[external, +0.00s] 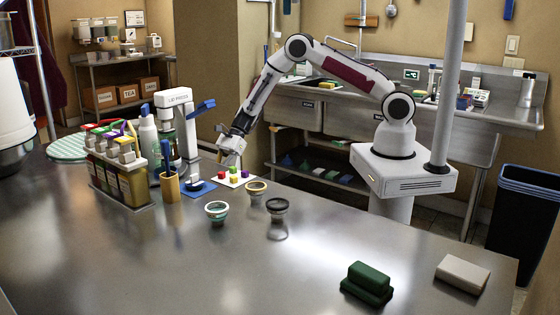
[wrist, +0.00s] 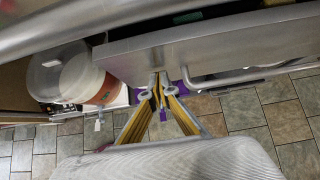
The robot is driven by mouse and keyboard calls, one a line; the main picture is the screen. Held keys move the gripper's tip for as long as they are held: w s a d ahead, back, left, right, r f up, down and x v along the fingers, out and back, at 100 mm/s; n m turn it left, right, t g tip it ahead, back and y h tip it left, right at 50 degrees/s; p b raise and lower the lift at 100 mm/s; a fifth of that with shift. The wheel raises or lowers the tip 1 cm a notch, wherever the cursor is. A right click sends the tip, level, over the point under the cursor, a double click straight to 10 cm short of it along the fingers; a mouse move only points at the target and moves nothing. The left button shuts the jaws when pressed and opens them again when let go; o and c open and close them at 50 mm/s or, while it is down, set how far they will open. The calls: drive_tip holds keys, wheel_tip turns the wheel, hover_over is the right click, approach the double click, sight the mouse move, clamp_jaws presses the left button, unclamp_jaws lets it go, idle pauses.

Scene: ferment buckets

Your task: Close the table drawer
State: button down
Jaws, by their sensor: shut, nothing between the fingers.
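In the wrist view a grey metal drawer front (wrist: 215,45) runs across the picture, with a bar handle (wrist: 240,80) along its lower side. Between this front and the table edge (wrist: 60,35) is a dark gap with green bits in it, so the drawer looks partly open. My gripper (wrist: 158,82) is shut and empty, with its fingertips at the drawer front, left of the handle's middle. I cannot tell whether they touch it. In the external view my gripper (external: 230,158) is at the table's far edge; the drawer is hidden there.
The steel table (external: 130,260) holds a bottle rack (external: 118,180), a press (external: 180,125), small cups (external: 217,210) and a green block (external: 367,280). In the wrist view a white and orange bucket (wrist: 85,75) stands left of my fingers, above a tiled floor (wrist: 270,110).

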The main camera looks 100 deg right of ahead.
idle(0.3)
drive_tip(key=w+a, duration=0.3)
drive_tip(key=a, duration=0.1)
drive_tip(key=shift+w, duration=0.5)
drive_tip(key=shift+a+r, duration=0.1)
drive_tip(key=shift+s+d, duration=0.25)
drive_tip(key=shift+d, duration=0.1)
drive_tip(key=s+d+f+v, duration=0.1)
drive_tip(key=f+v, duration=0.1)
drive_tip(key=v, duration=1)
drive_tip(key=shift+s+d+r, duration=0.2)
drive_tip(key=shift+s+d, duration=0.15)
drive_tip(key=shift+d, duration=0.05)
